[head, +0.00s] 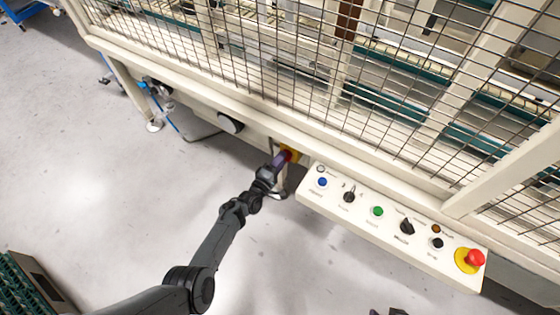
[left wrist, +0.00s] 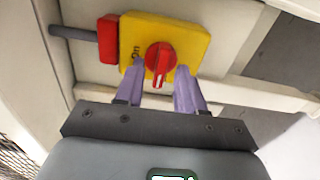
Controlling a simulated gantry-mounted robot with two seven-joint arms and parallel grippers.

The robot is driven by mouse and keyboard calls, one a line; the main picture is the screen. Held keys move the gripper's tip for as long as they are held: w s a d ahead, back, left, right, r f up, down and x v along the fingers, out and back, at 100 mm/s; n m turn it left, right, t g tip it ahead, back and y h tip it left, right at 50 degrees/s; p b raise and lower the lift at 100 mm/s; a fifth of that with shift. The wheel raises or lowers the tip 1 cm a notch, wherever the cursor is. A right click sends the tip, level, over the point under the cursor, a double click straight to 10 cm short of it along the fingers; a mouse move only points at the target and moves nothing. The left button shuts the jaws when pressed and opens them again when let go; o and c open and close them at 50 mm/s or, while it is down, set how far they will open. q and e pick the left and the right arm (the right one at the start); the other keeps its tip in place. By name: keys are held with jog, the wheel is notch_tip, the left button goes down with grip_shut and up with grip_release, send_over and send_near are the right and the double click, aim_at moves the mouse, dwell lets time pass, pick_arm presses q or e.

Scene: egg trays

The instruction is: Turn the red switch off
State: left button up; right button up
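The red switch knob (left wrist: 160,58) sits on a yellow plate (left wrist: 192,40) on the cream machine frame in the left wrist view. The word "On" is printed on the plate left of the knob, and a white mark shows at the knob's lower edge. My left gripper (left wrist: 160,67) is open, its purple fingertips on either side of the knob; I cannot tell whether they touch it. In the head view my left gripper (head: 282,159) reaches the yellow plate (head: 292,153) and mostly hides the knob. A dark piece at the bottom edge may be my right gripper (head: 388,311).
A control panel (head: 385,247) with several buttons and a red emergency stop (head: 474,257) is right of the switch. A wire mesh guard (head: 300,75) stands above. A red block (left wrist: 108,40) with a grey conduit joins the yellow plate. The grey floor (head: 110,205) is largely clear.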

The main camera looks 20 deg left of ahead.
pick_arm(q)
jog(key=shift+s, duration=0.1)
jog(key=s+a+p, duration=0.2)
jog(key=s+p, duration=0.3)
jog(key=s, duration=0.5)
jog(key=shift+s, duration=0.25)
